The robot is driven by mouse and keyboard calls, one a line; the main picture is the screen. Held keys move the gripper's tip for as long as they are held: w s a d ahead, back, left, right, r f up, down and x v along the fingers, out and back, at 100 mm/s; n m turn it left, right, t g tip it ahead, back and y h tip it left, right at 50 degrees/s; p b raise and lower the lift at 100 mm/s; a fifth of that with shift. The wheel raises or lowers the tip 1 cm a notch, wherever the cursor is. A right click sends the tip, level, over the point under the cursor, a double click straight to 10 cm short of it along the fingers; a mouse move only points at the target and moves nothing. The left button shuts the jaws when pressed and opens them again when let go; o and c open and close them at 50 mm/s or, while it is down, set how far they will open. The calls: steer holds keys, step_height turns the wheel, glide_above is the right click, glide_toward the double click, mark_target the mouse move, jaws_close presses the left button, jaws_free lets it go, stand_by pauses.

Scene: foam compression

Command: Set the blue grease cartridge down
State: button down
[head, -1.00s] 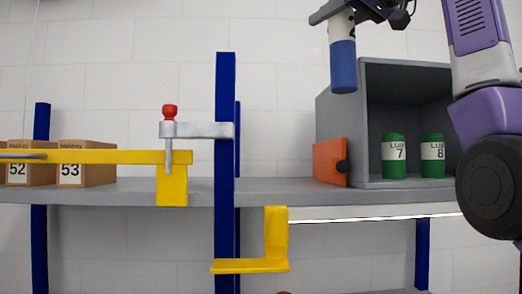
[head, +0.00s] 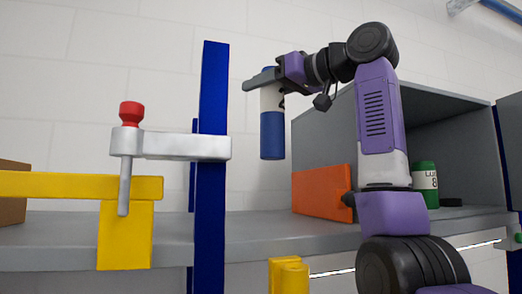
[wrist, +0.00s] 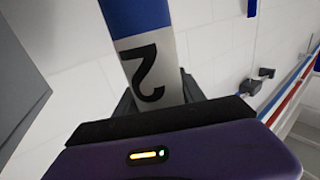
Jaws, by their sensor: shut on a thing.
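The blue grease cartridge (head: 272,134) has a blue lower part and a white band. My gripper (head: 266,82) is shut on its white upper part. The cartridge hangs upright in the air above the grey shelf (head: 262,228), between the blue post and the orange panel. In the wrist view the cartridge (wrist: 146,52) shows its blue part and a black 2 on the white band, between my gripper's jaws (wrist: 160,98). Its base is clear of the shelf top.
A grey open-fronted cabinet (head: 324,134) stands on the shelf, with an orange panel (head: 322,192) at its front left and a green cartridge (head: 426,184) inside. A blue post (head: 212,170), a clamp with a red knob (head: 130,112) and a yellow bar (head: 60,186) stand left.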

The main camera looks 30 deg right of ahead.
mark_target(263, 144)
step_height(263, 144, down, 13)
steer(key=shift+s+r+p, duration=0.1)
steer(key=shift+p, duration=0.6)
steer(key=c, duration=0.7)
jaws_free()
steer(key=shift+f, duration=0.2)
steer(key=shift+r, duration=0.15)
steer(key=b+v, duration=0.4)
steer(key=v, duration=0.6)
steer(key=shift+s+d+b, duration=0.1)
steer(key=shift+s+b, duration=0.3)
steer(key=shift+s+d, duration=0.15)
steer(key=shift+s, duration=0.4)
